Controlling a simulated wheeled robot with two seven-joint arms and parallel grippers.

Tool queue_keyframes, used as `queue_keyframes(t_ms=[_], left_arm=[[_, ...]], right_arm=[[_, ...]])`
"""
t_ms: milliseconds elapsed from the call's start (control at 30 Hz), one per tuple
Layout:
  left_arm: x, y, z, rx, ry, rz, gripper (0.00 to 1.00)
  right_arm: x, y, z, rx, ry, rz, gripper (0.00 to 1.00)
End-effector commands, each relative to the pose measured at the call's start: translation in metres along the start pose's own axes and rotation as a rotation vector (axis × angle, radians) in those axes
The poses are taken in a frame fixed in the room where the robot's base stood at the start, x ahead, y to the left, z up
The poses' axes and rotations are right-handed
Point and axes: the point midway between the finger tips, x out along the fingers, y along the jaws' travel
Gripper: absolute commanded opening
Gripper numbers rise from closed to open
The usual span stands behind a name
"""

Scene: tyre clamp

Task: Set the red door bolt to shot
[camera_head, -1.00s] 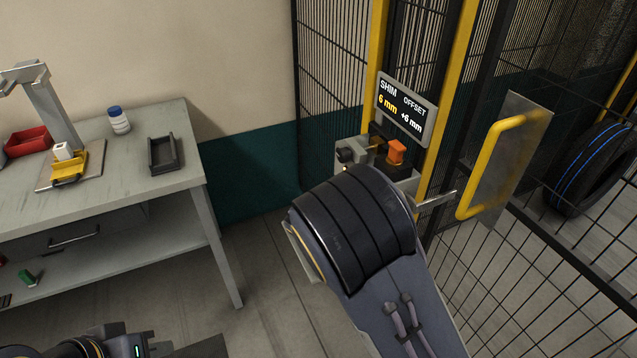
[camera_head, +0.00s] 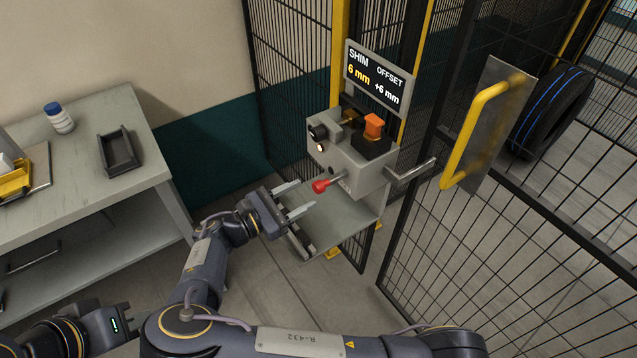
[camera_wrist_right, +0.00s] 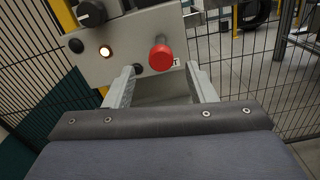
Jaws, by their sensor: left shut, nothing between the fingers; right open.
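The red door bolt's round knob (camera_head: 320,186) sticks out on a short metal rod from the front of a grey box (camera_head: 352,165) on the fence post. The knob also shows in the right wrist view (camera_wrist_right: 161,57). My right gripper (camera_head: 307,195) is open and empty, its fingers pointing at the box. In the wrist view (camera_wrist_right: 160,72) the knob appears between and just past the fingertips; I see no contact. My left gripper (camera_head: 120,320) is shut and empty at the lower left, mostly its body showing.
The box carries an orange switch (camera_head: 373,126), black knobs and a lit button (camera_wrist_right: 105,51). A grey shelf (camera_head: 335,220) lies below it. A mesh door with a yellow handle (camera_head: 470,130) stands to the right. A workbench (camera_head: 90,185) with a black tray (camera_head: 119,152) is at left.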

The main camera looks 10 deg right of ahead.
Motion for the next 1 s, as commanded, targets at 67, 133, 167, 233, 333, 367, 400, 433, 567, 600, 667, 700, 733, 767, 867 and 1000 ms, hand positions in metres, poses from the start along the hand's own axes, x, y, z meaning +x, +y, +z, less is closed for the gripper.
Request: queue_keyframes(t_ms=[67, 133, 167, 233, 333, 367, 400, 433, 567, 600, 667, 700, 733, 767, 867, 1000], left_arm=[[-0.005, 0.002, -0.003, 0.000, 0.000, 0.000, 0.00], [-0.008, 0.004, -0.004, 0.000, 0.000, 0.000, 0.00], [-0.009, 0.004, -0.004, 0.000, 0.000, 0.000, 0.00], [-0.010, 0.005, -0.005, 0.000, 0.000, 0.000, 0.00], [-0.012, 0.005, -0.006, 0.000, 0.000, 0.000, 0.00], [-0.012, 0.006, -0.006, 0.000, 0.000, 0.000, 0.00], [-0.012, 0.006, -0.006, 0.000, 0.000, 0.000, 0.00], [-0.012, 0.006, -0.006, 0.000, 0.000, 0.000, 0.00], [-0.012, 0.006, -0.006, 0.000, 0.000, 0.000, 0.00], [-0.012, 0.006, -0.006, 0.000, 0.000, 0.000, 0.00], [-0.012, 0.006, -0.006, 0.000, 0.000, 0.000, 0.00], [-0.012, 0.006, -0.006, 0.000, 0.000, 0.000, 0.00], [-0.012, 0.006, -0.006, 0.000, 0.000, 0.000, 0.00], [-0.012, 0.006, -0.006, 0.000, 0.000, 0.000, 0.00], [-0.012, 0.006, -0.006, 0.000, 0.000, 0.000, 0.00], [-0.012, 0.006, -0.006, 0.000, 0.000, 0.000, 0.00]], right_arm=[[0.015, -0.001, 0.002, -0.002, -0.002, -0.005, 0.51], [0.027, -0.001, 0.003, -0.001, -0.002, -0.004, 0.51], [0.031, -0.001, 0.002, -0.001, -0.002, -0.004, 0.51], [0.041, -0.001, 0.002, -0.001, -0.002, -0.004, 0.51], [0.050, -0.001, 0.001, 0.000, 0.000, -0.003, 0.51], [0.052, -0.001, 0.001, 0.000, 0.001, -0.002, 0.51], [0.054, -0.001, 0.001, 0.000, 0.001, -0.002, 0.51], [0.055, -0.001, 0.000, 0.000, 0.001, -0.002, 0.51], [0.057, -0.001, 0.000, 0.001, 0.002, -0.002, 0.51], [0.057, -0.001, 0.000, 0.001, 0.002, -0.002, 0.51], [0.056, -0.001, 0.000, 0.001, 0.002, -0.002, 0.51], [0.056, -0.001, 0.000, 0.001, 0.002, -0.002, 0.49], [0.056, -0.001, 0.000, 0.001, 0.002, -0.002, 0.45], [0.056, -0.001, 0.000, 0.001, 0.002, -0.002, 0.41], [0.056, -0.001, 0.000, 0.001, 0.002, -0.002, 0.28], [0.056, -0.001, 0.000, 0.001, 0.002, -0.002, 0.10]])
